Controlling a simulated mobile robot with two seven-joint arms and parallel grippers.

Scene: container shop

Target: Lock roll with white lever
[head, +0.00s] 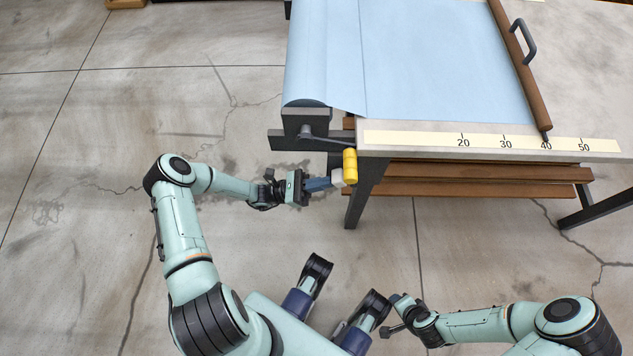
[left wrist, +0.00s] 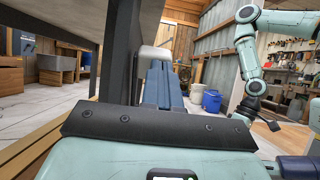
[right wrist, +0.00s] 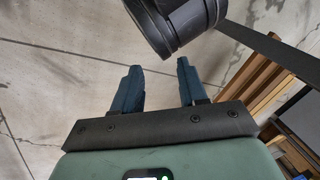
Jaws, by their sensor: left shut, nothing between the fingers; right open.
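The blue roll (head: 305,103) is mounted at the left end of the table, with its sheet spread over the top. Below its near end is a dark crank arm (head: 322,139) with a yellow grip (head: 350,166). The white lever end (head: 338,178) shows just left of the yellow grip; it also shows in the left wrist view (left wrist: 155,54) beyond my fingertips. My left gripper (head: 326,183) is shut and empty, its blue fingertips at the white lever end; whether they touch it I cannot tell. My right gripper (right wrist: 160,68) is open and empty, low over the floor.
The table (head: 390,151) has a scale strip along its near edge and a dark leg (head: 362,195) close to my left gripper. A brown bar with a dark handle (head: 524,42) lies across the sheet. Wooden slats (head: 480,187) sit underneath. The floor left of the table is clear.

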